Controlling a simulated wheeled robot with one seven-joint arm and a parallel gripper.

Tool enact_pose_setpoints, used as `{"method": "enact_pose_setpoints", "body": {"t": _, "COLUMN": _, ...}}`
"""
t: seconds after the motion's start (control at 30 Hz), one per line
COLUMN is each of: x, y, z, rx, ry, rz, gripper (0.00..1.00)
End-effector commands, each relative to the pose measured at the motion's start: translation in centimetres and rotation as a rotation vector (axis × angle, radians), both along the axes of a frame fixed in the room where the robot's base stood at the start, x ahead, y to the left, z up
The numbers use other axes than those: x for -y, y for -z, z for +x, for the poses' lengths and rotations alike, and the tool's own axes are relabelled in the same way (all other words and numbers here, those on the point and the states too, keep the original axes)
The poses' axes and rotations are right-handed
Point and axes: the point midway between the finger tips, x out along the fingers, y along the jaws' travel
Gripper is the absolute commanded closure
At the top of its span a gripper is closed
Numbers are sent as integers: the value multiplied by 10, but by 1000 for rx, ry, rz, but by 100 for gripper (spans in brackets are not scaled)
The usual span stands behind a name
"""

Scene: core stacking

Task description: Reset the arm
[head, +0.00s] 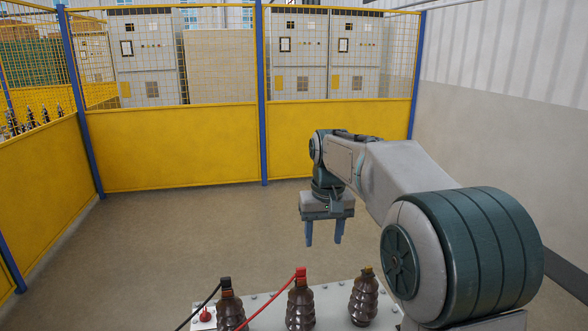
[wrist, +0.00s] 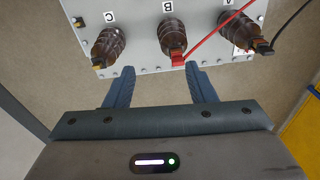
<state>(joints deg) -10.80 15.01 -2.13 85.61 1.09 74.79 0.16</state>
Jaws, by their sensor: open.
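My gripper (head: 324,232) hangs from my arm in the head view, fingers pointing down, open and empty. It is in the air beyond the row of brown ribbed insulators. In the wrist view my gripper (wrist: 161,82) shows two blue fingers spread apart, with nothing between them. Their tips appear near the edge of the grey panel (wrist: 140,59); the height gap cannot be told.
Insulators C (wrist: 107,46), B (wrist: 172,38) and A (wrist: 240,30) stand on the panel. B carries a red clip and cable (head: 300,272); A carries a black one (head: 224,282). Yellow fencing (head: 170,148) surrounds the clear floor (head: 180,228).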

Motion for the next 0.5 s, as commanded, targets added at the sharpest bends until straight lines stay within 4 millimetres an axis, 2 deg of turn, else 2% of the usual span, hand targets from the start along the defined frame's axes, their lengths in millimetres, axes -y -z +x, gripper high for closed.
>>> {"method": "enact_pose_setpoints", "body": {"t": 0.03, "x": 9, "y": -5, "z": -18, "rx": 17, "ry": 11, "rz": 3, "gripper": 50}}
{"method": "enact_pose_setpoints", "body": {"t": 0.27, "x": 40, "y": -7, "z": -93, "rx": 85, "ry": 53, "rz": 13, "gripper": 50}}
{"method": "enact_pose_setpoints", "body": {"t": 0.5, "x": 63, "y": 14, "z": -174, "rx": 157, "ry": 94, "rz": 14, "gripper": 50}}
